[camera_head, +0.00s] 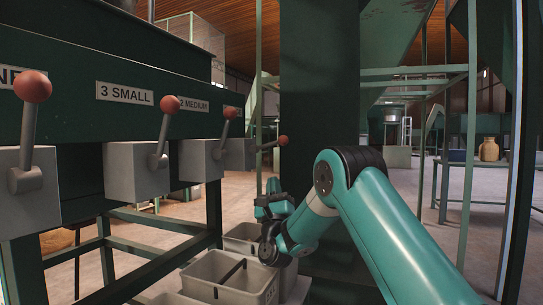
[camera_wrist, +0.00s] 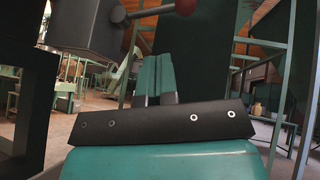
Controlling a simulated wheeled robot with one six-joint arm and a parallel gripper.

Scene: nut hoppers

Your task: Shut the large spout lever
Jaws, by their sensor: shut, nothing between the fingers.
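The large spout lever, taken as the farthest in the row, has a red ball knob (camera_head: 283,140) on a thin rod. The rod lies nearly level and points right from its grey box (camera_head: 236,153). Its label is too small to read. In the wrist view the red knob (camera_wrist: 185,6) is at the top edge, with its rod (camera_wrist: 148,13) running left to the dark box (camera_wrist: 88,25). My gripper (camera_head: 273,187) is below the knob, apart from it. Its teal fingers (camera_wrist: 155,72) are shut together and empty.
Two nearer levers, by the 3 SMALL label (camera_head: 125,94) and the 2 MEDIUM label (camera_head: 193,104), stand upright with red knobs, as does another at far left (camera_head: 33,86). Grey bins (camera_head: 230,277) sit below. A dark green post (camera_head: 318,100) stands behind my gripper.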

